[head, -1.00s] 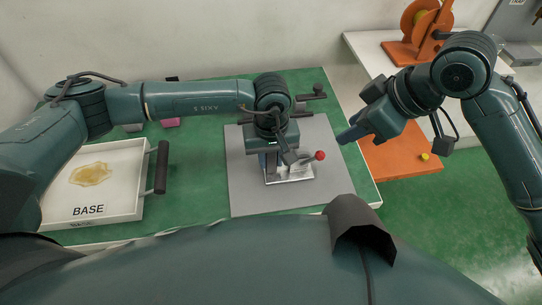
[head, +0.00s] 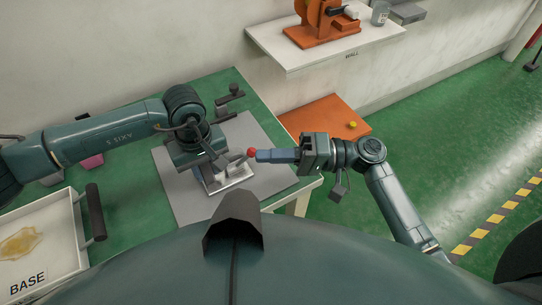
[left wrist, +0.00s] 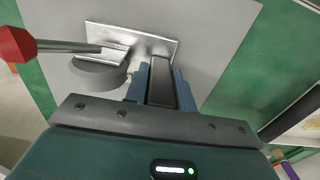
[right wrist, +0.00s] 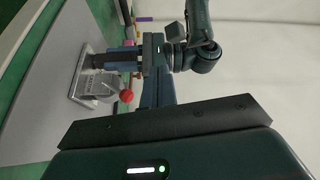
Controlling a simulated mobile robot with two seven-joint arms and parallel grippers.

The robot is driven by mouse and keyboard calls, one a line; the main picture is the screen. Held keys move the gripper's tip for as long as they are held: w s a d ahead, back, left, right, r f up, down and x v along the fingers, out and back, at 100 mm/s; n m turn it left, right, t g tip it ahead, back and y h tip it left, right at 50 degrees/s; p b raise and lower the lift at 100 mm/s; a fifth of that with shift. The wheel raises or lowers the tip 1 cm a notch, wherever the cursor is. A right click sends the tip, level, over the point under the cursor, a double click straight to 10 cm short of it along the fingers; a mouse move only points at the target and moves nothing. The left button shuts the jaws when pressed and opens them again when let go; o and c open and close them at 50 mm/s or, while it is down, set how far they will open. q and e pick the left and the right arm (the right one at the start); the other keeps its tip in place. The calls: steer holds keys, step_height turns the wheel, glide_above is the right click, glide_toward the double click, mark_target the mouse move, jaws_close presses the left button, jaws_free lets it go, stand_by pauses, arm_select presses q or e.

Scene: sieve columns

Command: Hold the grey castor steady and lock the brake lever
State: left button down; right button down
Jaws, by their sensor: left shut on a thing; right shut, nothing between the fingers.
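The grey castor (head: 238,172), with a bright metal plate, is on a grey mat on the green table. Its lever ends in a red knob (head: 251,152) and is tilted up. My left gripper (head: 208,181) is over the castor, pointing down, its blue fingers shut on a dark upright part of the castor (left wrist: 162,84). The left wrist view shows the metal plate, the grey wheel (left wrist: 97,76) and the knob (left wrist: 15,45). My right gripper (head: 262,155) is shut and empty, its tips close beside the knob; I cannot tell whether they touch. The right wrist view also shows the knob (right wrist: 127,96).
A white tray marked BASE (head: 68,235) with a yellowish stain and dark handle is at the left. A white wall shelf (head: 335,50) holds an orange device. An orange surface (head: 310,122) with a yellow piece lies beyond the table.

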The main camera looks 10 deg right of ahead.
mark_target(245, 159)
steer(key=d+f+m+t, duration=0.3)
steer(key=m, duration=0.1)
steer(key=s+d+f+m+t+h, duration=0.1)
steer(key=d+f+m+t, duration=0.1)
steer(key=f+m+t, duration=0.1)
steer(key=d+f+m+t, duration=0.3)
steer(key=m+t, duration=0.1)
steer(key=m, duration=0.1)
steer(key=shift+s+d+m+t+h, duration=0.25)
steer(key=shift+d+m+t+h, duration=0.05)
steer(key=shift+m+t, duration=0.1)
steer(key=shift+w+a, duration=0.1)
steer(key=x, duration=0.9)
steer(key=shift+w+a+r, duration=0.1)
steer(key=shift+w+a, duration=0.1)
steer(key=shift+a, duration=0.15)
